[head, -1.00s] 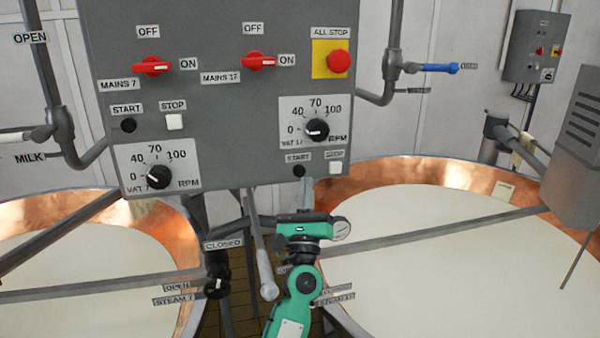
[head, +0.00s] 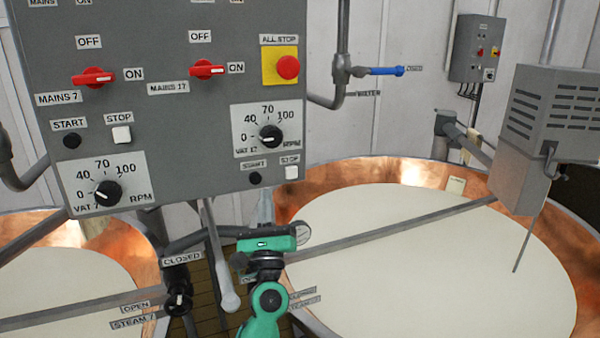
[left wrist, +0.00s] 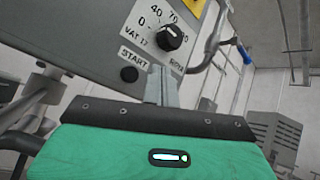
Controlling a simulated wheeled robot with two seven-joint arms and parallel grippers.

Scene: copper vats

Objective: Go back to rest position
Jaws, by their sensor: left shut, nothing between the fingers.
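My left gripper (head: 265,205) is in the lower middle of the head view, its green wrist below the grey control panel (head: 205,120). Its fingers are together and empty, pointing up just under the vat 17 START button (head: 255,178). In the left wrist view the closed fingers (left wrist: 162,85) show in front of the panel, right of the black START button (left wrist: 129,74). I cannot tell whether the fingertips touch the panel. My right gripper is not in view.
Copper vats of white liquid stand at left (head: 75,285) and right (head: 430,255). A steel bar crosses each. A grey motor box (head: 545,110) hangs over the right vat. A steam valve (head: 178,290) and pipes are left of my arm. A blue-handled valve (head: 385,71) is beyond the panel.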

